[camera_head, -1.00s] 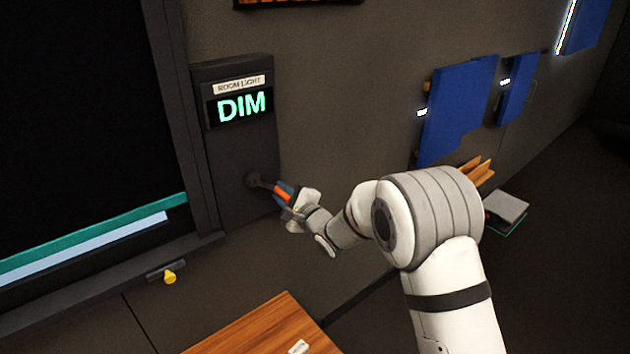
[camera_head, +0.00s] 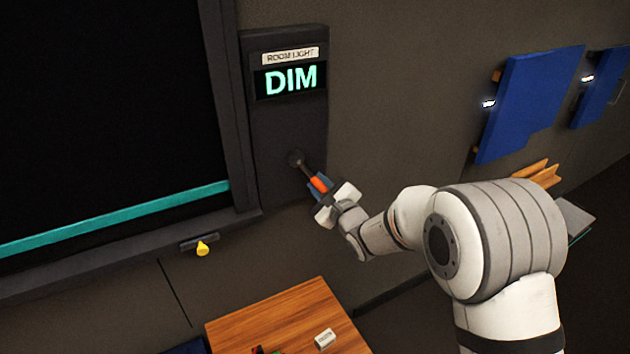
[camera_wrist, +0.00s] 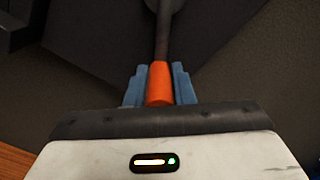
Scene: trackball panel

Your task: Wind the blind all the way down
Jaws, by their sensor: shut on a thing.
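The blind (camera_head: 105,110) is a black sheet filling the window at the left of the head view. Its teal bottom bar (camera_head: 120,215) lies just above the dark sill, with only a thin dark band below it. The crank (camera_head: 306,170) sticks out of the dark wall panel, with a grey rod and an orange grip (camera_head: 318,184). My gripper (camera_head: 321,188) is shut on the orange grip. In the wrist view the blue fingers (camera_wrist: 160,80) hold the orange grip (camera_wrist: 158,88) from both sides, and the rod (camera_wrist: 163,35) runs up to the panel.
The panel's display (camera_head: 291,80) reads DIM under a ROOM LIGHT label. A yellow knob (camera_head: 202,249) hangs below the sill. A wooden table (camera_head: 275,315) stands below, with a small white block (camera_head: 325,338). Blue panels (camera_head: 530,105) are on the wall at right.

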